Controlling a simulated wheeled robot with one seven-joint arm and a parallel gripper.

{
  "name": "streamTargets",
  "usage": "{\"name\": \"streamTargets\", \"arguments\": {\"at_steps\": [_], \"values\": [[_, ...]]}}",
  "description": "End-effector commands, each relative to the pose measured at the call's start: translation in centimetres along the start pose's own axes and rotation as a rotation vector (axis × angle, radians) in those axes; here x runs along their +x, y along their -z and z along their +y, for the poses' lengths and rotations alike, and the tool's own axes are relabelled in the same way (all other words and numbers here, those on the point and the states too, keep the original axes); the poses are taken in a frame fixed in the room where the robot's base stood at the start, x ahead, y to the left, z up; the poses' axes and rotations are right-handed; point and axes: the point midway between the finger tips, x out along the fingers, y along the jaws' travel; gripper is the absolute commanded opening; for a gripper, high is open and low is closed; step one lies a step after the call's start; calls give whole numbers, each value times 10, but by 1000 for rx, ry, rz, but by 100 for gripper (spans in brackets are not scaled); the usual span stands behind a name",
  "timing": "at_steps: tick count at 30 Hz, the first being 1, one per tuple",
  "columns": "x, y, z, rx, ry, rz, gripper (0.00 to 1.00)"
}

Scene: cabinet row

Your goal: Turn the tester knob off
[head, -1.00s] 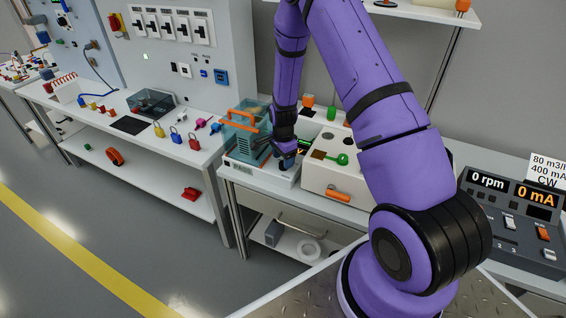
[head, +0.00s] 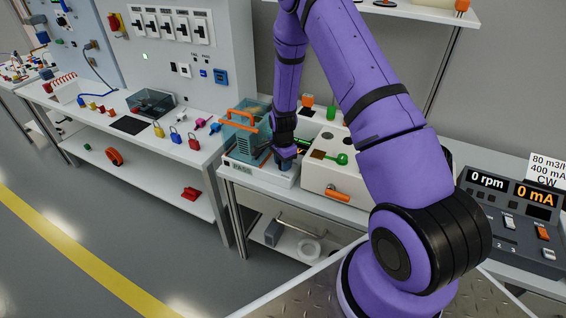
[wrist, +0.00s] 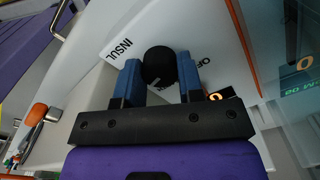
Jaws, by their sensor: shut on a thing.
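The tester (head: 258,172) is a low white box on the bench, left of the cream box. In the wrist view its white top (wrist: 205,35) carries the letters "INSUL" and a partly covered "OF…" label. The round black knob (wrist: 159,65) sits between the two blue fingers of my gripper (wrist: 157,80), which is shut on it. Its pointer mark is small, and I cannot tell its exact setting. In the head view my gripper (head: 286,161) reaches down to the tester's right part and hides the knob.
A teal see-through guard with an orange handle (head: 241,120) stands at the tester's left. A cream box (head: 335,178) with a green knob stands close on the right. A small lit display (wrist: 217,94) shows beside the right finger.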

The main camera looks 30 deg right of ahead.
Motion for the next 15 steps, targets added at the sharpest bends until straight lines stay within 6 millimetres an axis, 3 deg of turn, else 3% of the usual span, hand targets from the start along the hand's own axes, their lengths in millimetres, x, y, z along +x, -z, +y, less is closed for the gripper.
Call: {"name": "streamTargets", "arguments": {"at_steps": [8,15], "values": [[0,0,0,-98,0,0,11],[0,0,0,-291,0,0,11]]}}
